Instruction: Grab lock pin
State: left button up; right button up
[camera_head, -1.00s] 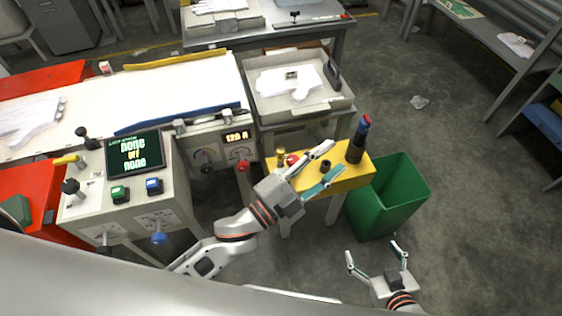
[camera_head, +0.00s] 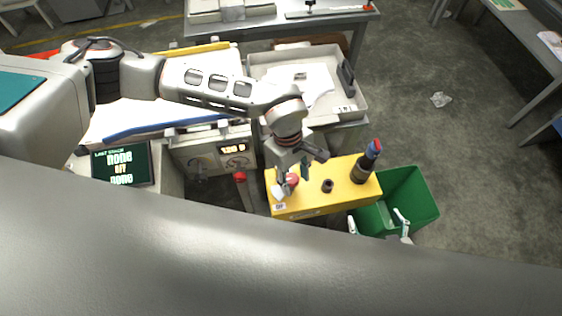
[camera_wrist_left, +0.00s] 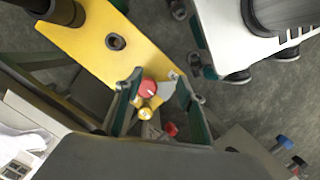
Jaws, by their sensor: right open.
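A yellow stand (camera_head: 315,200) bears a red knob (camera_head: 292,179), a black ring-shaped socket (camera_head: 327,186) and a dark bottle-like tool with a red and blue top (camera_head: 366,162). In the left wrist view, a brass-coloured pin-like knob (camera_wrist_left: 147,113) sits beside the red knob (camera_wrist_left: 147,89). I cannot tell for sure which is the lock pin. My left gripper (camera_head: 291,181) points down over the left end of the stand. In the wrist view its open fingers (camera_wrist_left: 160,95) lie either side of both knobs. My right gripper (camera_head: 377,221) is open near the green bin.
The green bin (camera_head: 420,205) stands right of the yellow stand. A grey tray (camera_head: 355,100) with white sheets is behind the stand. The console with a dark screen (camera_head: 122,165) and a white bench with a blue bar (camera_head: 150,130) are at left. Floor at right is mostly clear.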

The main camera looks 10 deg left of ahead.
pick_arm(q)
jog(key=shift+m+t+y, duration=0.4)
jog(key=shift+t+y, duration=0.4)
jog(key=shift+y, duration=0.1)
jog(key=w+a, duration=0.5)
jog(key=shift+w+a, duration=0.3)
jog(key=shift+w, duration=0.05)
notch_tip(320, 180, down, 7)
jog(key=shift+f, duration=0.15)
jog(key=shift+s, duration=0.1)
jog(key=shift+c, duration=0.3)
jog(key=c, duration=0.9)
